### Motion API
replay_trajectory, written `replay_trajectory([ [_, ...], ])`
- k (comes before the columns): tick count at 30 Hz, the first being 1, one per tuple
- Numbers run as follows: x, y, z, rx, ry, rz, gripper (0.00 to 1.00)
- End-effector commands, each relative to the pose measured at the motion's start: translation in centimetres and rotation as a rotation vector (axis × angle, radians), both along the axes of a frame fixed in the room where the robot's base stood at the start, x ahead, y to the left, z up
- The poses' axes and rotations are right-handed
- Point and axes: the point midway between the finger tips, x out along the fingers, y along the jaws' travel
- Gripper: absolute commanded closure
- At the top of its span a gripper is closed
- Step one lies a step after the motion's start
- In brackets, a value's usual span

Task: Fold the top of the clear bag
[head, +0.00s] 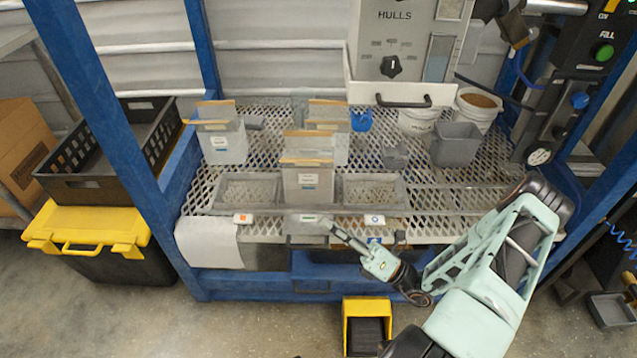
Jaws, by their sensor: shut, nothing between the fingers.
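A clear bag (308,187) with a small label stands upright at the front middle of the mesh shelf, with tan strips at its top. Two similar clear bags stand behind it, one at the left (222,148) and one at the back (340,150), also with tan strips. I cannot tell from this view whether their tops are folded. My gripper (330,226) is shut and empty at the shelf's front edge, below and slightly right of the front bag, apart from it.
Clear trays (250,190) flank the front bag on the mesh shelf (440,193). A grey bin (455,146) and white buckets (478,108) stand at the right. The hopper panel (408,35) hangs above the back. A blue post (105,110) rises at the left.

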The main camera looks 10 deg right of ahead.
Motion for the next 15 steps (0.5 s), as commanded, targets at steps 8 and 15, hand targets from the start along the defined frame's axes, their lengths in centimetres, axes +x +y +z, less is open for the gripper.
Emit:
replay_trajectory([
  [8, 1.7, -2.9, -0.4, 0.125, 0.001, -0.145, 1.0],
  [15, 4.1, -0.7, 1.4, 0.121, -0.001, -0.139, 1.0],
])
